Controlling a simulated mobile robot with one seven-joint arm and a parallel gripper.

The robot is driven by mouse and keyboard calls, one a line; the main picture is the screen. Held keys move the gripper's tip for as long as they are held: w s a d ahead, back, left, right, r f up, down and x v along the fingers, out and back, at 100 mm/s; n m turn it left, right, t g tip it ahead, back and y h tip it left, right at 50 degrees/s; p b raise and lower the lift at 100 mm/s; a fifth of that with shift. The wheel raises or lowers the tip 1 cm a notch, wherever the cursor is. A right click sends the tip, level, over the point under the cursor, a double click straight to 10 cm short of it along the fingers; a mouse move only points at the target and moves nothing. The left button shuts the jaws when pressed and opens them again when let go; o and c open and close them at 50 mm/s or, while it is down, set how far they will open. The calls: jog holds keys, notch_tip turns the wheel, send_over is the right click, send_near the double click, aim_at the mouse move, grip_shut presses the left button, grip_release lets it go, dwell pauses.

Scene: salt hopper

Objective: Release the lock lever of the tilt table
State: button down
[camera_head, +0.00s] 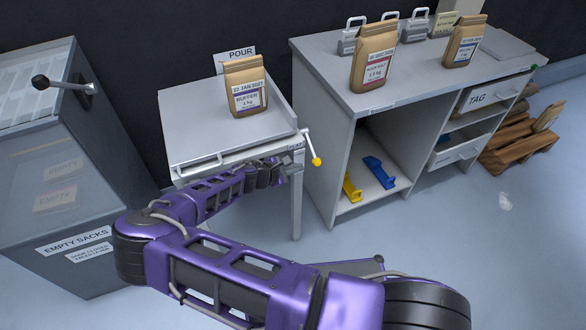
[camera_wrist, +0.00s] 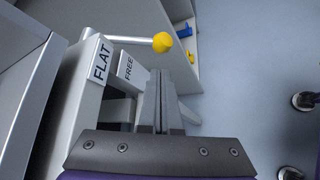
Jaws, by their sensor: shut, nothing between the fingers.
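The tilt table (camera_head: 205,133) stands in the middle of the head view with a flat grey top. A brown paper sack (camera_head: 244,88) labelled BUFFER stands upright on it. The lock lever (camera_head: 309,145) is a metal rod with a yellow knob (camera_head: 316,162) at the table's right front corner. In the wrist view the rod (camera_wrist: 122,39) runs sideways near the FLAT label (camera_wrist: 101,61) and ends in the yellow knob; the FREE label (camera_wrist: 125,67) sits beside it. My gripper (camera_wrist: 158,75) is shut and empty, its fingertips just short of the knob in the picture.
A workbench (camera_head: 335,90) with two more sacks stands to the right. Yellow and blue items (camera_head: 380,172) lie on its lower shelf. A grey bin (camera_head: 60,140) marked EMPTY SACKS stands at left. Open floor (camera_head: 450,250) lies at right front.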

jog(key=x, duration=0.5)
jog(key=shift+w+d+f+b, duration=0.2)
jog(key=shift+d+b, duration=0.05)
jog(key=shift+b, duration=0.05)
jog(key=shift+r, duration=0.1)
jog(key=shift+s+r+g+p, duration=0.15)
jog(key=shift+r+g+p, duration=0.1)
jog(key=shift+g+p, duration=0.1)
jog(key=shift+s+d+r, duration=0.1)
jog(key=shift+s+r, duration=0.05)
jog(key=r+g+p, duration=0.1)
jog(key=r+n+p, duration=0.1)
jog(key=s+r+n+g+p, duration=0.1)
jog(key=shift+s+d+r+g+h, duration=0.1)
jog(key=shift+d+r+g+h, duration=0.15)
jog(key=shift+r+g+h, duration=0.15)
notch_tip(320, 180, up, 5)
jog(key=n+g+h+b, duration=0.1)
jog(key=n+g, duration=0.2)
jog(key=g, duration=0.1)
send_over(318, 161)
jog(key=s+a, duration=0.1)
jog(key=a, duration=0.2)
jog(key=shift+w+r, duration=0.2)
jog(key=shift+r, duration=0.5)
